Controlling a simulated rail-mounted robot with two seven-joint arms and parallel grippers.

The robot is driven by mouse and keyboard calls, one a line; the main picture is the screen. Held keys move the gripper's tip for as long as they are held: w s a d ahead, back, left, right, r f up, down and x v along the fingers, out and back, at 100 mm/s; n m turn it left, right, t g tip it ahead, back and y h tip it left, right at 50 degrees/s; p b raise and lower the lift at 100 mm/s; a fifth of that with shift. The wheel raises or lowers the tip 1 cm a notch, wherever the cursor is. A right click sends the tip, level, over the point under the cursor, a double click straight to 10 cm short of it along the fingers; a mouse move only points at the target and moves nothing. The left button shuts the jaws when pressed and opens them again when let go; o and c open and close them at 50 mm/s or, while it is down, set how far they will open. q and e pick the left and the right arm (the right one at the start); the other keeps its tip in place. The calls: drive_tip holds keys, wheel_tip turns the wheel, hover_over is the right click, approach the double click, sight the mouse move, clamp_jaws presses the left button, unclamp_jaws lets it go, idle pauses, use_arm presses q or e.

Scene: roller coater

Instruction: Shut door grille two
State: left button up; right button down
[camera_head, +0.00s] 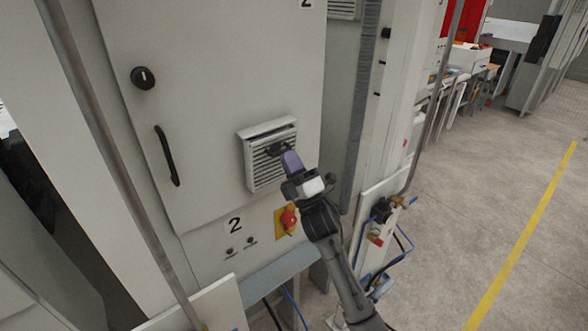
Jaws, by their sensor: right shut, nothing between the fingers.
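The door grille (262,169) is a pale louvred vent cover on the light grey cabinet door (215,75), above a label "2". Its top edge stands a little away from its frame. My right gripper (283,152) is shut and empty. Its fingertips are at the upper right part of the grille, over the slats. Whether they touch it I cannot tell, as the fingers hide that part. My left gripper is not in view.
A black handle (167,156) and a round black lock (144,77) are on the door's left side. A red knob on a yellow plate (288,219) sits just below the grille, close to my right wrist. Open floor (500,210) lies to the right.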

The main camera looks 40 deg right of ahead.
drive_tip(key=shift+w+r, duration=0.35)
drive_tip(key=shift+w, duration=0.3)
drive_tip(key=shift+w+b, duration=0.1)
drive_tip(key=shift+b, duration=0.2)
drive_tip(key=s+a+f+b, duration=0.1)
drive_tip(key=s+f+b, duration=0.1)
drive_tip(key=s, duration=1.1)
drive_tip(key=shift+s+a+f+b, duration=0.15)
drive_tip(key=shift+s+f+b, duration=0.15)
drive_tip(key=shift+s+b, duration=0.05)
